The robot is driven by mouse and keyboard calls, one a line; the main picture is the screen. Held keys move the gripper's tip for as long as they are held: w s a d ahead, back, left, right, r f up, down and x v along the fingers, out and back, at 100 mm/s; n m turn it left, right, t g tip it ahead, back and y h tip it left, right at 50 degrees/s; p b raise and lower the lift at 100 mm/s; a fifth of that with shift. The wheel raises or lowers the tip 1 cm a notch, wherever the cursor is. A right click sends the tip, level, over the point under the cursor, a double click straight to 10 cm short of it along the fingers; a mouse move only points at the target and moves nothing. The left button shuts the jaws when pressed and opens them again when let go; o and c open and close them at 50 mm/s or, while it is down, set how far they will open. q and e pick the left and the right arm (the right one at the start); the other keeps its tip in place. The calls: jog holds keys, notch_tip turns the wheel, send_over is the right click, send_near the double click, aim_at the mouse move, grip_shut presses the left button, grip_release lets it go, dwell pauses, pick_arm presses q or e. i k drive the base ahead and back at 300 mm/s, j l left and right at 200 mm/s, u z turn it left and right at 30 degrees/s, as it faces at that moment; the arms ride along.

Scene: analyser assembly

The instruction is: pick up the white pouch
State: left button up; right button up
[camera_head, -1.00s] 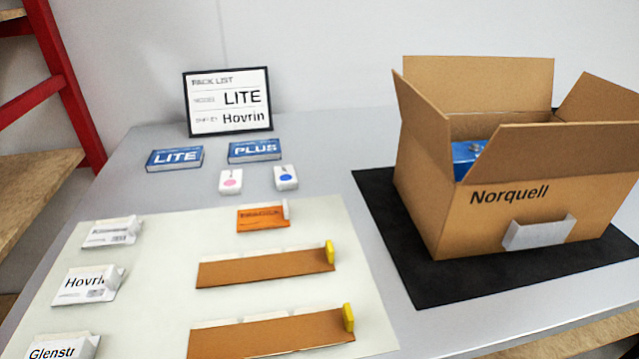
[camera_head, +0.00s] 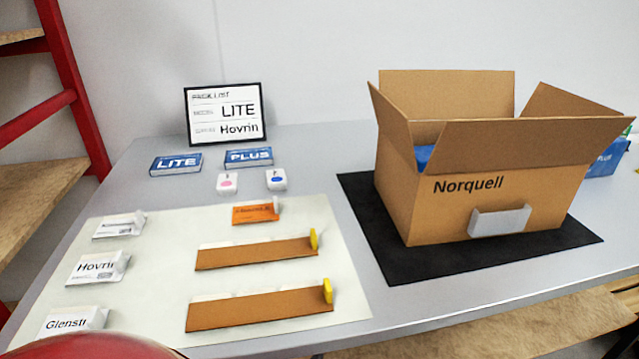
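Other white items that might be called pouches lie at the left of the pale mat: one with small print (camera_head: 118,226), one marked "Hovrin" (camera_head: 95,267) and one marked "Glensti" (camera_head: 72,321). The frames do not show which of these is the white pouch. Neither of my grippers is in view.
The box stands on a black mat (camera_head: 400,262). Brown strips with yellow tabs (camera_head: 255,253) and an orange packet (camera_head: 255,213) lie on the pale mat (camera_head: 150,290). Blue LITE (camera_head: 176,164) and PLUS (camera_head: 249,157) boxes and a pack-list sign (camera_head: 225,114) are behind.

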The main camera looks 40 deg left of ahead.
aim_at(277, 181)
jog(key=k, duration=0.1)
jog(key=k+u, duration=0.1)
jog(key=u, duration=0.3)
jog(key=j+u, duration=0.15)
jog(key=u, duration=0.2)
jog(key=k+j+u, duration=0.15)
jog(key=u, duration=0.25)
